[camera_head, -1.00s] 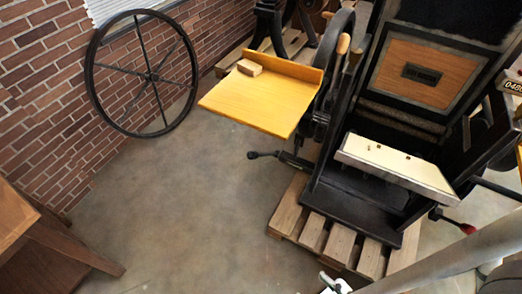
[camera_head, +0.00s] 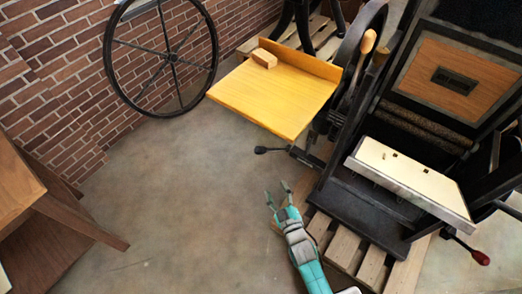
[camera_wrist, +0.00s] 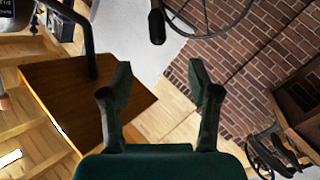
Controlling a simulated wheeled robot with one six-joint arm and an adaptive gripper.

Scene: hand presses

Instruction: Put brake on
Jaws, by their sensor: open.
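The hand press (camera_head: 365,205) stands on a wooden pallet at the right in the head view. A lever with a black knob (camera_head: 262,150) sticks out to the left under its yellow board. A second lever with a red knob (camera_head: 480,257) sticks out at its lower right. I cannot tell which one is the brake. My gripper (camera_head: 278,194) is open and empty over the floor, below and apart from the black knob. In the wrist view its open fingers (camera_wrist: 160,80) show, and a dark handle (camera_wrist: 157,25) hangs at the top, beyond and between them.
The yellow board (camera_head: 275,90) with a small wooden block (camera_head: 264,58) juts left from the press. A large spoked wheel (camera_head: 163,55) is by the brick wall. A wooden table (camera_head: 55,215) is at the lower left. The floor (camera_head: 180,190) between is clear.

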